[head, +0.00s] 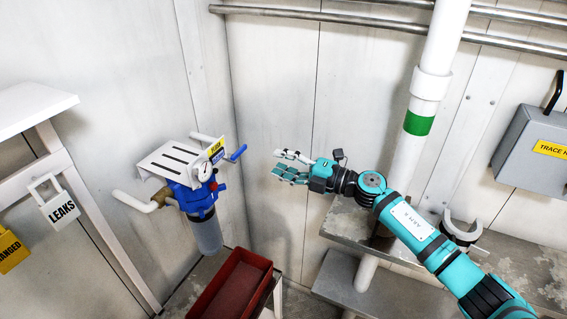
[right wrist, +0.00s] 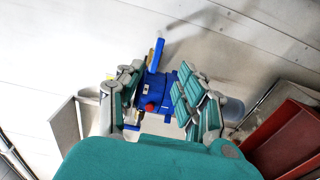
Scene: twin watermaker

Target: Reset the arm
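My right arm (head: 410,227) reaches in from the lower right of the head view, toward the left. Its right gripper (head: 283,164) is in the air in front of the wall, to the right of the blue filter housing (head: 196,198). The gripper's fingers are spread apart with nothing between them; they also show apart in the right wrist view (right wrist: 160,88). The blue filter housing (right wrist: 158,92) shows beyond the fingers there, with a gap in the head view. My left gripper is not in view.
A red tray (head: 233,289) sits below the filter. A blue-handled valve (head: 238,153) sticks out beside the filter bracket. A white pipe with a green band (head: 419,123) stands behind my arm, by a metal shelf (head: 350,222). A grey box (head: 535,150) is at right.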

